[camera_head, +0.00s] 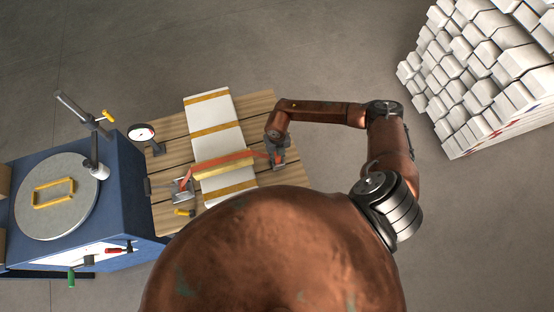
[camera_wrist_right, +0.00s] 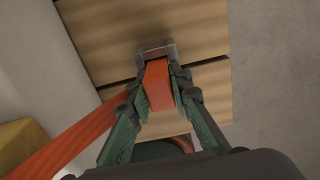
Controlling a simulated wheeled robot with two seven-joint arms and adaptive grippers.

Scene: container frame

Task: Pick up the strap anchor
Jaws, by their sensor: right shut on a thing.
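My right gripper (camera_head: 278,157) is at the right side of the wooden slatted platform. In the right wrist view its two green fingers (camera_wrist_right: 159,88) are closed on the strap anchor (camera_wrist_right: 155,52), a grey metal piece over the wood slats. The orange strap (camera_wrist_right: 82,137) runs from between the fingers to the lower left. In the head view the strap (camera_head: 216,161) crosses over the white board to a metal fitting (camera_head: 183,192) at the left. The anchor is mostly hidden there by the gripper. My left gripper is not in view.
A white board (camera_head: 212,107) with yellow bands lies on the platform (camera_head: 258,104). A blue cabinet (camera_head: 131,190) with a round grey turntable (camera_head: 80,170) stands at left. Stacked white blocks (camera_head: 490,60) stand at upper right. Open floor lies between.

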